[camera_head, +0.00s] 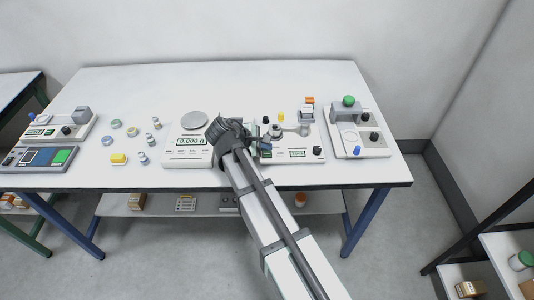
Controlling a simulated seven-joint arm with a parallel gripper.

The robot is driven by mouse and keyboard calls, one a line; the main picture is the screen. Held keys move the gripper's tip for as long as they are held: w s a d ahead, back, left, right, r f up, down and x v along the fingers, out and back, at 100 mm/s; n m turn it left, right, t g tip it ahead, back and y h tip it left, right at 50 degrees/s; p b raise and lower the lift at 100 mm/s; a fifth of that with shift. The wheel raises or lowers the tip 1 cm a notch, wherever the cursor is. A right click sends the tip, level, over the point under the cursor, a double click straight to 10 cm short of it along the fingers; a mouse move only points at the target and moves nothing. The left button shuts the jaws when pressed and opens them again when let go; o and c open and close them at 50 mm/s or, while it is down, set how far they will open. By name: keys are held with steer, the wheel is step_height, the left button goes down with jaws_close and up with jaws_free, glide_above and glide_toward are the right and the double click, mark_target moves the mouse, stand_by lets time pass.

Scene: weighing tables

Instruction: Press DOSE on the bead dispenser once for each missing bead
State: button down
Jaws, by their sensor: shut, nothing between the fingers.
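My gripper (264,146) is shut and empty, seen small at the front of the white bench, between the balance and the instrument to its right. The balance (189,152) has a round grey pan and a display that appears to read 0.000 g. The instrument (291,157) has a small green display, a dark knob and a grey arm on top; my wrist and gripper hide its left part. A unit with a green ball-shaped knob (348,101) stands at the far right. No DOSE label is legible, so I cannot tell which device is the bead dispenser. No beads can be made out.
Another device (60,127) and a panel with a green patch (40,158) are at far left. The back strip of the bench (240,80) is clear. A shelf rack stands at lower right.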

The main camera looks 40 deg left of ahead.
mark_target(265, 155)
steer(key=shift+f, duration=0.2)
steer(key=shift+f, duration=0.2)
steer(key=shift+f, duration=0.4)
stand_by(0.9)
steer(key=shift+r, duration=0.8)
steer(key=shift+r, duration=0.1)
steer(key=shift+r, duration=2.4)
steer(key=shift+r, duration=0.1)
stand_by(1.0)
